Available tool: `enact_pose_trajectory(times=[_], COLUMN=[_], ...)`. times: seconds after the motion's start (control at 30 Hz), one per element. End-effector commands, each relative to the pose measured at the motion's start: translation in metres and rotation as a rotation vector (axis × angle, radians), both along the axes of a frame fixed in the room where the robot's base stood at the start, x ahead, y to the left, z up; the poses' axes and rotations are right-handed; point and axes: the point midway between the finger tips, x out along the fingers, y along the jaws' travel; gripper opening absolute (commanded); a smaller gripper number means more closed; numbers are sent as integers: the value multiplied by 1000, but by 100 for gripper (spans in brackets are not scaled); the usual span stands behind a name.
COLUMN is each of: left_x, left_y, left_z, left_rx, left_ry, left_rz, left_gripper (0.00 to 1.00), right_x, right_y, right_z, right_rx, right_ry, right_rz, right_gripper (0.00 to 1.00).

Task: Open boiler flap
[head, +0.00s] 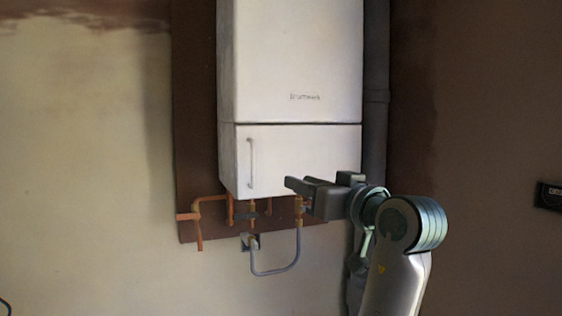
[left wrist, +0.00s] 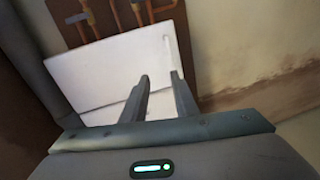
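The white boiler (head: 292,60) hangs on a brown board. Its lower front flap (head: 310,155) looks shut, flush below a seam. A slim upright handle (head: 250,162) is near the flap's left edge. My left gripper (head: 298,187) is in front of the flap's lower right part, to the right of and lower than the handle. In the left wrist view, which looks upside down, the flap (left wrist: 115,72) and handle (left wrist: 167,46) show beyond my two fingers, which are apart with nothing between them. The gripper is clear of the handle. My right gripper is not in view.
Copper pipes (head: 230,208) and a grey looped hose (head: 275,272) hang below the boiler, close to my left gripper. A dark vertical pipe (head: 376,90) runs along the boiler's right side. The plaster wall on the left (head: 80,150) is clear.

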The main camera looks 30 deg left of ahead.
Motion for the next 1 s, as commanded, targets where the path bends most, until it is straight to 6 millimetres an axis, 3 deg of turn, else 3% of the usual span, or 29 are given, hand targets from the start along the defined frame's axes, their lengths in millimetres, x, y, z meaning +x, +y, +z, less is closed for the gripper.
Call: enact_pose_trajectory(times=[0.03, 0.1, 0.23, 0.67, 1.0], left_x=[-13, -26, -36, -34, -19], left_y=[2, 4, 6, 8, 38], left_z=[14, 24, 30, 30, 33], left_rx=[-25, -52, -74, -72, -72], left_ry=[-31, -57, -75, -74, -74], left_rz=[19, 40, 57, 57, 60], left_gripper=[27, 27, 27, 27, 27], right_x=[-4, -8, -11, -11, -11], right_y=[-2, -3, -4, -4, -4], right_z=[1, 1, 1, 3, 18], right_rx=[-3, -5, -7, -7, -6], right_ry=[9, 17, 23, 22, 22], right_rz=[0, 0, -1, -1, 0], right_gripper=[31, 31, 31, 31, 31])
